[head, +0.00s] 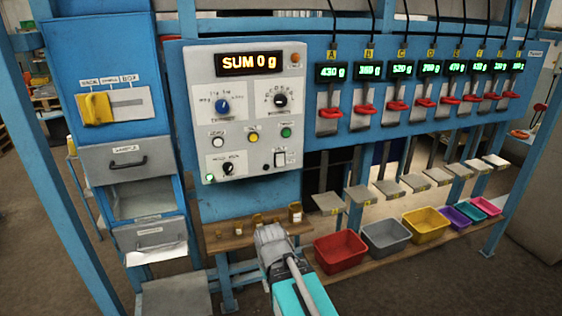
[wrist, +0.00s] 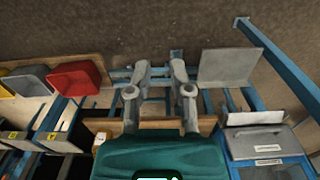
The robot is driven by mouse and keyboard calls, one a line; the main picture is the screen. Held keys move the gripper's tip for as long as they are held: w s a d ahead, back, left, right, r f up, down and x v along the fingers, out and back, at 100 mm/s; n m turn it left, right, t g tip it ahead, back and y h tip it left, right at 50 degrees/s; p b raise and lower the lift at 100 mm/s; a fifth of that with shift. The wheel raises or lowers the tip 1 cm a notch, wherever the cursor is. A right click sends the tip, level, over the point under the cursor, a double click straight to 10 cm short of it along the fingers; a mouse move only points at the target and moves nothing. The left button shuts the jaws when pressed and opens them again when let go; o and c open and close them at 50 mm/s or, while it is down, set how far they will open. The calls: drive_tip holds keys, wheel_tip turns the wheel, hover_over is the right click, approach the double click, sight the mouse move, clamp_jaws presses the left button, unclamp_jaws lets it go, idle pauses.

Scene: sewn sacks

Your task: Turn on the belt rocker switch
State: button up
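The belt rocker switch (head: 280,158) is a small pale rocker at the lower right of the light grey control panel (head: 240,183). Its small label is hard to read, and I cannot tell which way the rocker is tipped. My gripper (head: 268,232) is below the panel, in front of the wooden shelf, apart from the switch. In the wrist view my gripper (wrist: 160,70) has its two fingers spread with an empty gap between them. The switch and panel are not in the wrist view.
The panel also carries a display (head: 251,63) reading "SUM 0 g", knobs and coloured buttons. A small wooden shelf (head: 230,240) holds jars below it. Red (head: 341,252), grey (head: 387,238) and yellow (head: 426,225) bins stand right. Drawers and a yellow lever (head: 97,108) are left.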

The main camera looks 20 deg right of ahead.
sight(280, 160)
clamp_jaws()
idle(0.6)
idle(0.5)
drive_tip(key=w+d+r+n+t+y+p, duration=0.1)
drive_tip(key=w+d+r+p, duration=0.3)
drive_tip(key=w, duration=0.4)
drive_tip(key=w+d+r+n+t+y+p, duration=0.1)
drive_tip(key=w+d+r+n+t+p, duration=0.3)
drive_tip(key=w+r, duration=0.4)
drive_tip(key=w+d+r+n+t+p, duration=0.2)
drive_tip(key=w+d+r+p, duration=0.4)
drive_tip(key=w, duration=0.4)
drive_tip(key=shift+w+d+r+t+y, duration=0.15)
drive_tip(key=shift+d+r+t+y, duration=0.2)
drive_tip(key=shift+d, duration=0.45)
drive_tip(key=shift+w+f, duration=0.1)
drive_tip(key=shift+w, duration=0.1)
drive_tip(key=shift+w+f+b, duration=0.2)
drive_tip(key=shift+w, duration=1.2)
drive_tip(key=shift+w+f+b, duration=0.15)
drive_tip(key=shift+w, duration=1.2)
drive_tip(key=shift+w+f+b, duration=0.2)
drive_tip(key=shift+w, duration=1.2)
